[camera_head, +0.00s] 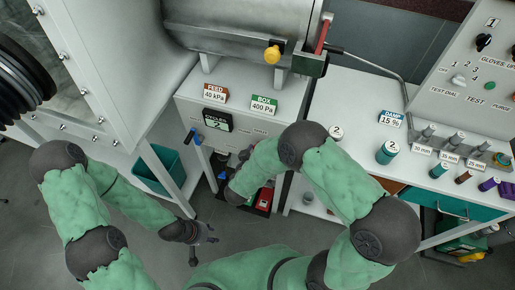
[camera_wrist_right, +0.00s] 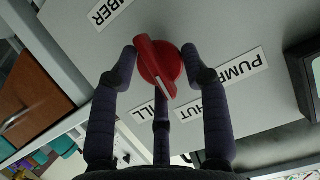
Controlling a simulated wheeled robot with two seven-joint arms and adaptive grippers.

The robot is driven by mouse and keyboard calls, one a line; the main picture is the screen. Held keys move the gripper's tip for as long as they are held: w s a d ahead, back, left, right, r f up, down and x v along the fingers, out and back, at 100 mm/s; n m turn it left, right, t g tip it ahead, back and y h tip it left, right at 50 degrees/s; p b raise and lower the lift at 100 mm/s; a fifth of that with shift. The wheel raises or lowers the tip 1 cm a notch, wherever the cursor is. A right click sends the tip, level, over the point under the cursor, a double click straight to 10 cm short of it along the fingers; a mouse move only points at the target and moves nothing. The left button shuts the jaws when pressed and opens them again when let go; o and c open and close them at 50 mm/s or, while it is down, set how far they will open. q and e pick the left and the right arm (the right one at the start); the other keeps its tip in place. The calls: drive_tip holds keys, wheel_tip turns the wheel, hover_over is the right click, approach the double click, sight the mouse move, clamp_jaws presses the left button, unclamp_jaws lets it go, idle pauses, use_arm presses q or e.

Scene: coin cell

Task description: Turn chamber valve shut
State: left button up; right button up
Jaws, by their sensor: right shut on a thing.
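The chamber valve is a red round knob (camera_wrist_right: 158,66) with a raised bar across it, seen close in the right wrist view. Upside-down labels sit around it: PUMP (camera_wrist_right: 240,72), a partly hidden SHUT (camera_wrist_right: 203,108) and a partly hidden FILL (camera_wrist_right: 147,116). In the head view my right forearm hides the knob. My left gripper (camera_head: 200,240) hangs empty with fingers spread, low at the left.
A grey panel (camera_head: 195,100) carries FEED and BOX cards and a small display (camera_head: 217,121). A white bench (camera_head: 350,100) with vials lies to the right. A teal bin (camera_head: 158,170) is under the left chamber.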

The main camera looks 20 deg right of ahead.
drive_tip(key=shift+w+r, duration=0.4)
drive_tip(key=shift+r, duration=0.05)
drive_tip(key=o, duration=1)
drive_tip(key=shift+c, duration=0.2)
drive_tip(key=shift+o, duration=0.8)
drive_tip(key=shift+n, duration=0.3)
drive_tip(key=shift+s+f, duration=0.1)
drive_tip(key=shift+f, duration=0.1)
drive_tip(key=shift+s+a, duration=0.1)
drive_tip(key=v, duration=1.2)
drive_tip(key=shift+a, duration=0.1)
